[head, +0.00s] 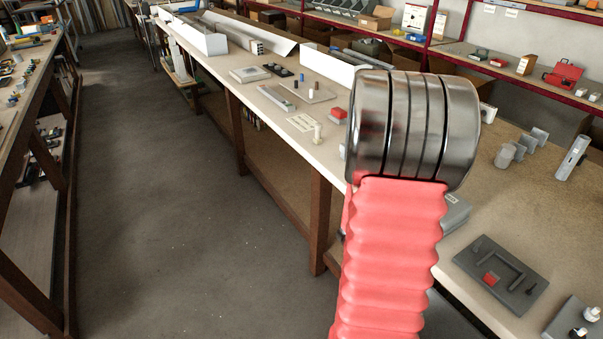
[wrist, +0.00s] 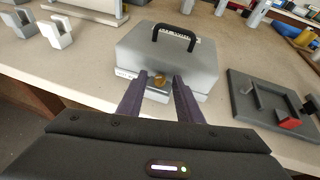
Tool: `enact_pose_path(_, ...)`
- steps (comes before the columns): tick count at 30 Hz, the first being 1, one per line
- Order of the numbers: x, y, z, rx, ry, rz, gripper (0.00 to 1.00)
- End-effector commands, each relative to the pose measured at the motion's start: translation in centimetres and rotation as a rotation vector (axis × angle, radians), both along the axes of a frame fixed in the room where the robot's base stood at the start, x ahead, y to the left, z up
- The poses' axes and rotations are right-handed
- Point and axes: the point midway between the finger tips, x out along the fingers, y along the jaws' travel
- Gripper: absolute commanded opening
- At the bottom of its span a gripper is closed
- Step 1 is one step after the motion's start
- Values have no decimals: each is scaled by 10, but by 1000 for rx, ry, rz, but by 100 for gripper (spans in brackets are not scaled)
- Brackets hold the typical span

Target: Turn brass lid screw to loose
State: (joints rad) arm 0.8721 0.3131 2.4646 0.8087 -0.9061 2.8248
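A brass screw (wrist: 160,80) sits low on the near face of a grey metal box (wrist: 135,54) in the wrist view. The box's lid has a black handle (wrist: 174,31) on top. My gripper (wrist: 160,77) is open, its two dark fingers pointing toward the box with the screw showing between their tips. I cannot tell whether the fingers touch the screw. In the head view my red and steel arm hides most of the box and all of the screw; a grey corner of the box (head: 455,213) shows beside the arm.
A dark grey plate with a bar and a red block (wrist: 267,112) lies right of the box. Grey brackets (wrist: 50,34) stand at the left. The bench (head: 500,213) runs on with parts and trays. The floor aisle (head: 190,200) is clear.

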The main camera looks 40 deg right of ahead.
Motion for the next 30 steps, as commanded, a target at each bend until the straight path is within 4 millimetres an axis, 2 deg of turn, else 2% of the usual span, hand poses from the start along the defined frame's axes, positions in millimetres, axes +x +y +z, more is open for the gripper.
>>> enact_pose_path(30,11,-2,0,-1,-1,-355,32)
